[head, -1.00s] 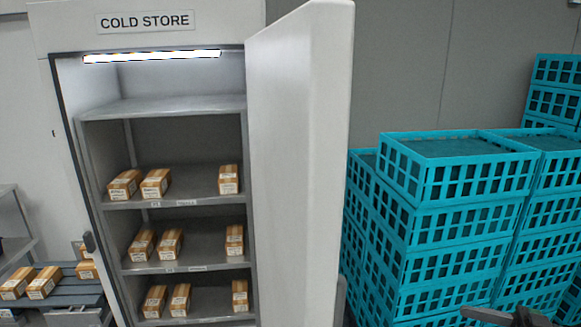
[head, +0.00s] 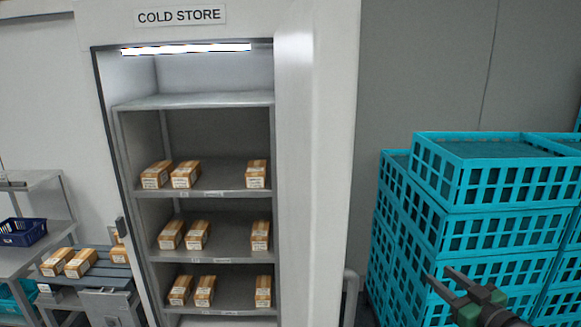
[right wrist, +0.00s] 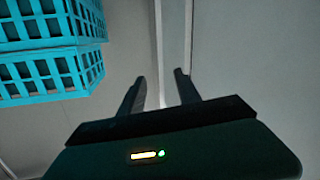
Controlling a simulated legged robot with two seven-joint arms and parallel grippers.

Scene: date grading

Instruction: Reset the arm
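My right gripper (head: 439,276) is at the lower right of the head view, in front of the stacked turquoise crates. It also shows in the right wrist view (right wrist: 160,75), where its two fingers stand apart with nothing between them, so it is open and empty. The wrist view shows grey surfaces beyond the fingers and turquoise crates at upper left. My left gripper is in neither view now.
The cold store (head: 178,100) stands open, with several boxes on three shelves. Its door (head: 318,180) swings out toward me. Turquoise crates (head: 500,219) are stacked at right. At left are a grey table (head: 40,180), a blue basket (head: 22,232) and several boxes on a conveyor-like surface.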

